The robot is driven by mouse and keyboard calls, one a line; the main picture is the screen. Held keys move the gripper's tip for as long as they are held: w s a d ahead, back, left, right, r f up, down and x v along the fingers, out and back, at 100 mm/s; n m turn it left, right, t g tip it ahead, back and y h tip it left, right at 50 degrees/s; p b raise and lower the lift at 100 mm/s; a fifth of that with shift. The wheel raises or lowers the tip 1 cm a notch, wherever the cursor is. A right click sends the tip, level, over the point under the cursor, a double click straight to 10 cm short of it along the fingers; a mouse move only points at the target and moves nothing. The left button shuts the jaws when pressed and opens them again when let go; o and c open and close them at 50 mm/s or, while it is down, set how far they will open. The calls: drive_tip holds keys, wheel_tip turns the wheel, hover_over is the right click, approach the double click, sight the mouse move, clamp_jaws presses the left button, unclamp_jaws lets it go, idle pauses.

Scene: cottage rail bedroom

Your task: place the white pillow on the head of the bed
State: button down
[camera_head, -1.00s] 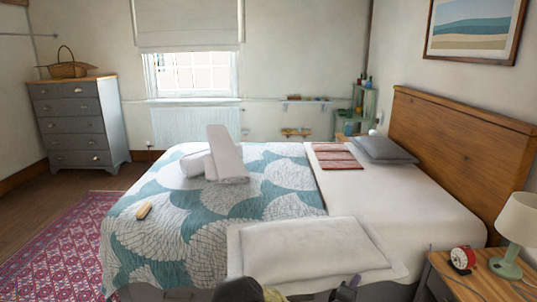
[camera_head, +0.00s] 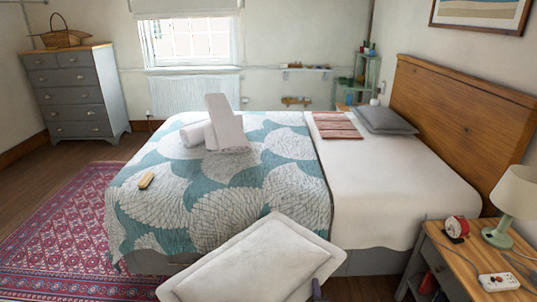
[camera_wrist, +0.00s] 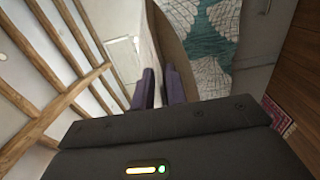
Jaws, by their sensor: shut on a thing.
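The white pillow (camera_head: 252,265) is in the lower middle of the head view, tilted, in front of the bed's near side and covering part of it. My gripper (camera_head: 318,291) shows only as a dark sliver at the pillow's lower right edge. In the wrist view my gripper's two purple fingers (camera_wrist: 158,88) are a small distance apart, and the gripper is shut on the pillow. The grip itself is hard to make out. The bed (camera_head: 395,195) has bare white sheet at its head, beside the wooden headboard (camera_head: 460,110) on the right.
A grey pillow (camera_head: 385,120) and a folded reddish cloth (camera_head: 336,126) lie at the bed's far head side. A nightstand (camera_head: 460,262) with a lamp (camera_head: 512,200) stands at the near right.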

drive_tip(key=s+r+p, duration=0.2)
drive_tip(key=r+p, duration=0.5)
drive_tip(key=r, duration=0.1)
drive_tip(key=s+r+p, duration=0.2)
drive_tip(key=r+p, duration=0.5)
drive_tip(key=r, duration=0.2)
drive_tip(key=shift+r, duration=0.15)
drive_tip(key=s+f, duration=0.4)
drive_tip(key=f, duration=0.1)
drive_tip(key=shift+s+f, duration=0.15)
drive_tip(key=shift+f, duration=0.1)
